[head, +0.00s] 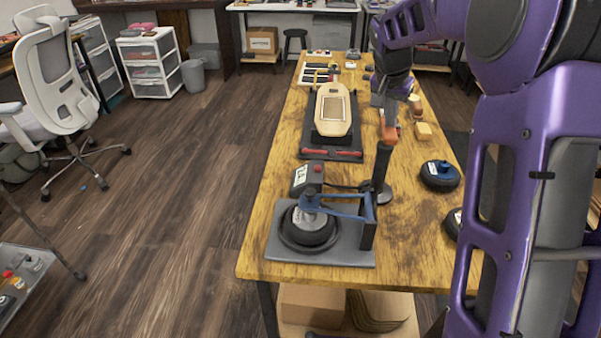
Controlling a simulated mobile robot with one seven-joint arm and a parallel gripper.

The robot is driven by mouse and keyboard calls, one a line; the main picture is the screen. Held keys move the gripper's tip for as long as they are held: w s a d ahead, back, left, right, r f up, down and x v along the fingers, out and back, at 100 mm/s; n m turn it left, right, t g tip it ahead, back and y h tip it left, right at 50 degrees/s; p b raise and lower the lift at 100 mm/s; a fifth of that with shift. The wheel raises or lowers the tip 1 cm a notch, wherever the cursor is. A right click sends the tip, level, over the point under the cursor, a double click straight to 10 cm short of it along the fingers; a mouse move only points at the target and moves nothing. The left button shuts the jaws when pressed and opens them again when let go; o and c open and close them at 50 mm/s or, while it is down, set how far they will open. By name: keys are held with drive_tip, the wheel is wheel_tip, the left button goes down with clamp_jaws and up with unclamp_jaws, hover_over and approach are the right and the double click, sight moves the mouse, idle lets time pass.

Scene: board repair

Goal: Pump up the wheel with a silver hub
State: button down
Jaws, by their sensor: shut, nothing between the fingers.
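A black wheel (306,228) with a silver hub lies flat on the grey plate (345,256) of a stand at the near end of the table. A blue clamp arm (340,201) reaches over its hub; I cannot tell whether it presses on it. A small box (307,179) with a display and red button stands behind the wheel. A black upright pump (381,168) with an orange handle (388,133) stands right of it. My gripper (391,116) is shut and empty, right at or just above the handle. Whether it touches the handle is unclear.
A wheel with a blue hub (440,175) lies right of the pump, and another dark wheel (452,222) is partly hidden by my arm. A wooden skateboard deck (333,112) rests on a dark stand farther back.

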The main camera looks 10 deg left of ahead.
wheel_tip(320, 180, down, 2)
drive_tip(key=shift+f, duration=0.1)
drive_tip(key=shift+r+p, duration=2.7)
drive_tip(key=shift+r, duration=1.1)
drive_tip(key=shift+a, duration=0.1)
